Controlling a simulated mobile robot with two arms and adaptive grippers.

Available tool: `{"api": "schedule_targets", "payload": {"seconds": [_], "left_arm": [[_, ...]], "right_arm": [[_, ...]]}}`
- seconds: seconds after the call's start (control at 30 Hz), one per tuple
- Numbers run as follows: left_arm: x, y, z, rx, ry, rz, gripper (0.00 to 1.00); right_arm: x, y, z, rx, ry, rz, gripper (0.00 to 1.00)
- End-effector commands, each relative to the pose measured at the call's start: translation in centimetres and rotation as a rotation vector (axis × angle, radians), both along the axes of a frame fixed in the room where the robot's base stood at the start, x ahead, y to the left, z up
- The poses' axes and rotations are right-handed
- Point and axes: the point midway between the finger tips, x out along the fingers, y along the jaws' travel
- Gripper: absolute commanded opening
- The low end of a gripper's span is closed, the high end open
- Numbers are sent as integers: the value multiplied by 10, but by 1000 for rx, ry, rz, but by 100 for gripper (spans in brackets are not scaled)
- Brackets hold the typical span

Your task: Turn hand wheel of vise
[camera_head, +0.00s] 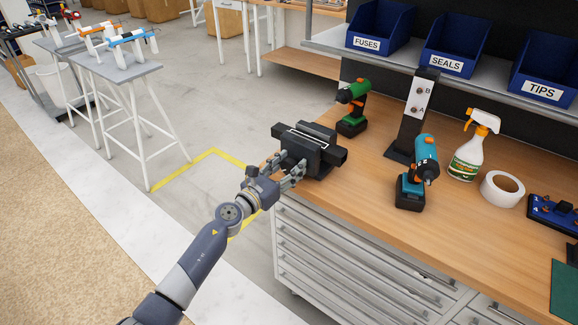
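The black vise (312,147) sits at the near left corner of the wooden workbench. My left gripper (285,172) is at the vise's left front side, with its fingers spread around the spot where the hand wheel would be. The hand wheel itself is hidden or too small to make out behind the fingers. The fingers look close to or touching the vise, but I cannot tell whether they are closed on anything. My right gripper is out of view.
On the workbench (375,195) stand a green drill (353,110), a black post (410,120), a blue drill (417,175), a spray bottle (470,150) and a tape roll (502,189). Blue bins (452,40) line the shelf behind. Drawers (345,265) lie below. Open floor is at left.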

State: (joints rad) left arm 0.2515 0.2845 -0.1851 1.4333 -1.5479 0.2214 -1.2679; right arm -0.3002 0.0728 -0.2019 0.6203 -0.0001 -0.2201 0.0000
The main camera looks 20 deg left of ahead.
Motion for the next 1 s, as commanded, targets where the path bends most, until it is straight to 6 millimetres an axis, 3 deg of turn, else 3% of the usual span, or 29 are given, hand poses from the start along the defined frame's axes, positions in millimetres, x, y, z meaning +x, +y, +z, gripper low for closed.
{"api": "schedule_targets", "payload": {"seconds": [0.47,1.0], "left_arm": [[0,1,1,-100,38,1,21],[1,3,0,-549,200,1,21]], "right_arm": [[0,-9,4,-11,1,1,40],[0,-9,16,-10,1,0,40]]}}
